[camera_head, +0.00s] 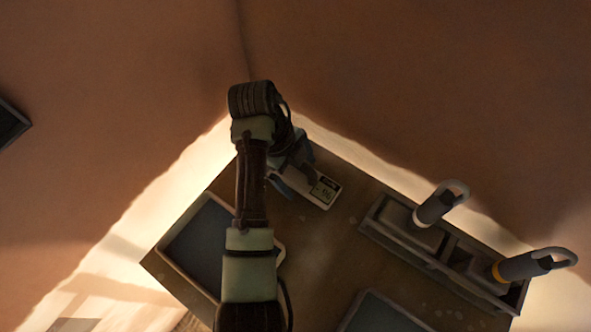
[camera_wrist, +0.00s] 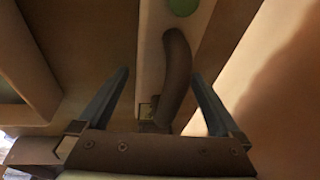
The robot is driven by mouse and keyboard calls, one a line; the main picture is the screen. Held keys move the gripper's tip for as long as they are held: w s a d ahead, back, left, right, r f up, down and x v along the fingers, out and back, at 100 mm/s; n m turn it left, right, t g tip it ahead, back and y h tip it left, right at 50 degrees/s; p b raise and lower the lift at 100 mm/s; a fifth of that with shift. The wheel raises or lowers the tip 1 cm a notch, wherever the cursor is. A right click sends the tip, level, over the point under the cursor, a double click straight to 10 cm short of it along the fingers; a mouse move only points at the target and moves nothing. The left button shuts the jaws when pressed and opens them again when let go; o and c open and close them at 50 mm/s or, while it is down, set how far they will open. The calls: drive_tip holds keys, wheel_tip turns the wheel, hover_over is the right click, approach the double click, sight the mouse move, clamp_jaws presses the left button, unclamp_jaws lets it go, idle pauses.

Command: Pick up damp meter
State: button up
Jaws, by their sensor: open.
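The damp meter (camera_head: 325,191) is a pale, slim device with a small screen, lying on the brown table (camera_head: 318,250) near its back edge. Part of it is hidden by my arm and gripper in the head view. In the wrist view the pale meter body (camera_wrist: 150,45) runs up between my fingers, with a dark curved strip along it and a green patch at the top. My gripper (camera_wrist: 160,73) is open, with one finger on each side of the meter. It also shows in the head view (camera_head: 288,182). Contact cannot be told.
A blue-grey tray (camera_head: 180,236) lies left of my arm, and another (camera_head: 382,314) at the front. A grey caddy (camera_head: 385,237) at the right holds two grey cylinders with looped handles (camera_head: 435,207) (camera_head: 520,266). Plaster walls rise close behind the table. The table middle is clear.

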drive_tip(key=c, duration=1.6)
wheel_tip(320, 180, up, 9)
drive_tip(key=shift+f+p, duration=0.2)
drive_tip(key=shift+p, duration=1.05)
drive_tip(key=shift+r+p, duration=0.6)
drive_tip(key=shift+r, duration=0.15)
